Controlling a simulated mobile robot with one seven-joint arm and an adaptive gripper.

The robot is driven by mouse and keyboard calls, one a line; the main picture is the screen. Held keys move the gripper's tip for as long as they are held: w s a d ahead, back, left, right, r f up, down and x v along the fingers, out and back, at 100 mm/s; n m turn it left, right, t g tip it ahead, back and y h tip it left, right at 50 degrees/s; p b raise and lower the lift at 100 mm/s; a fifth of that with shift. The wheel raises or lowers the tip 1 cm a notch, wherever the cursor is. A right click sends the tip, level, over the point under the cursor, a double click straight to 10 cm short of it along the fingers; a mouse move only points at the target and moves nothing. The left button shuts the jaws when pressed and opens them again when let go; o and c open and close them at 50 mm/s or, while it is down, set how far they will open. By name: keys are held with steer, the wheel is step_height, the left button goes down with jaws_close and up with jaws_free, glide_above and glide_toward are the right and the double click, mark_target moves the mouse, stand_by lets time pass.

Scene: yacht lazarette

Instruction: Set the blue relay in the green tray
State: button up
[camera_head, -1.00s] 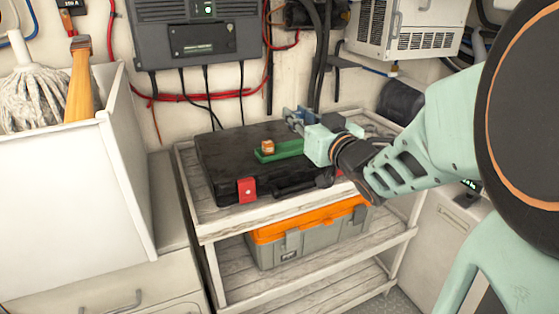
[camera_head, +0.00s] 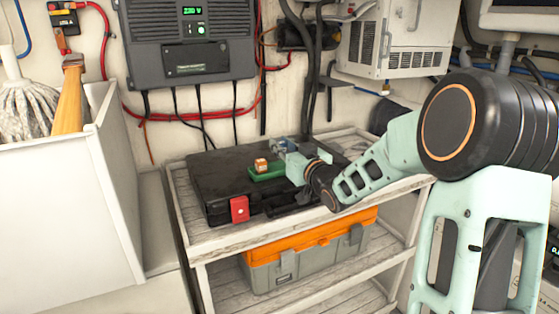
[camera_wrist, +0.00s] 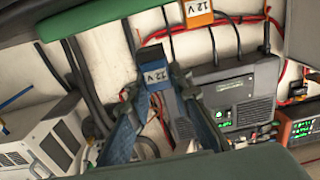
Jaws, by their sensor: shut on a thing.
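The green tray (camera_head: 268,173) lies on a black case on the shelf's top. An orange relay (camera_head: 261,164) sits at its left end. The wrist view shows the orange relay (camera_wrist: 197,12), marked 12 V, and the tray's edge (camera_wrist: 105,12) at the top. My gripper (camera_head: 282,145) is just behind and above the tray's right part. In the wrist view my gripper (camera_wrist: 153,88) is shut on the blue relay (camera_wrist: 151,59), whose white label reads 12 V. The relay is apart from the tray, and its far side is hidden. In the head view the fingers mostly hide it.
The black case (camera_head: 218,178) lies on a wooden shelf unit (camera_head: 215,243); a grey and orange toolbox (camera_head: 300,258) is on the shelf below. A grey charger with cables (camera_head: 187,45) hangs on the wall behind. A white bin (camera_head: 60,205) with a mop stands left.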

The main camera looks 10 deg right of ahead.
steer(key=shift+w+f, duration=0.75)
steer(key=shift+f, duration=0.2)
steer(key=shift+f+b, duration=0.3)
steer(key=shift+f, duration=1.15)
steer(key=shift+f, duration=0.25)
steer(key=o, duration=0.7)
steer(key=shift+r, duration=0.1)
steer(key=shift+r, duration=0.1)
steer(key=shift+r, duration=0.15)
steer(key=v, duration=1.2)
